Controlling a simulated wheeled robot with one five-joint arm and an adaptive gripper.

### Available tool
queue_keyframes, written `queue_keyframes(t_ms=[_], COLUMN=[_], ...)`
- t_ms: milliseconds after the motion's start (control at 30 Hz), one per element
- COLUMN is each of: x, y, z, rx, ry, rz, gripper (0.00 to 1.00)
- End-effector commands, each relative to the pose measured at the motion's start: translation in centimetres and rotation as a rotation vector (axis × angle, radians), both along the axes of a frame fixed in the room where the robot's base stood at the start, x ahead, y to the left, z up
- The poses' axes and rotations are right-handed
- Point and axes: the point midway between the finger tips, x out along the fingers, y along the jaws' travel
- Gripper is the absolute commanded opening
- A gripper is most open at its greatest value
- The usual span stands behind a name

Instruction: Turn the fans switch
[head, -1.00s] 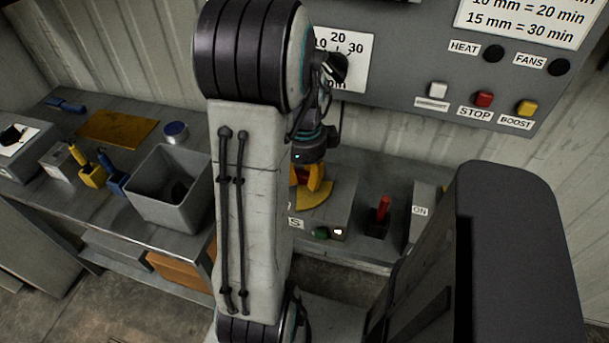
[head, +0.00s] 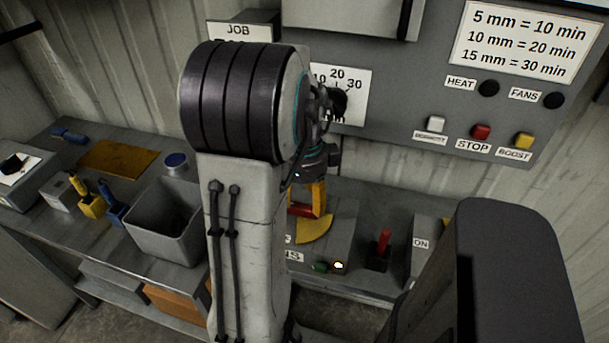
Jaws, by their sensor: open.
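A grey switch box (head: 338,238) stands on the bench, with a label ending in "NS" (head: 293,256) partly hidden by my arm. On it are a yellow curved plate (head: 314,229) and a red bar (head: 300,210). Its front has a green button or lamp (head: 320,267) and a small glowing white lamp (head: 338,266). My gripper (head: 311,207) is open, pointing down over the box, with a yellow finger showing right of the red bar. I cannot tell whether it touches the bar. The "FANS" label (head: 525,95) on the wall panel sits beside a black round part (head: 554,101).
A red lever (head: 383,244) and a box marked "ON" (head: 420,242) stand right of the switch box. A grey bin (head: 165,240) stands left. The wall panel (head: 400,145) with STOP and BOOST buttons rises close behind my gripper.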

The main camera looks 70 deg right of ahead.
Motion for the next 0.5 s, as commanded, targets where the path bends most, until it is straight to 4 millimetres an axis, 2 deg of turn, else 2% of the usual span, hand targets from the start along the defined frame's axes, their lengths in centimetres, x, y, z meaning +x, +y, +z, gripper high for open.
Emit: queue_keyframes(t_ms=[200, 500], x=[0.0, 0.0], y=[-0.1, 0.0], z=[3.8, 7.1], rx=[-0.004, -0.001], ry=[0.0, 0.0], rz=[0.0, -0.001], gripper=[0.58, 0.58])
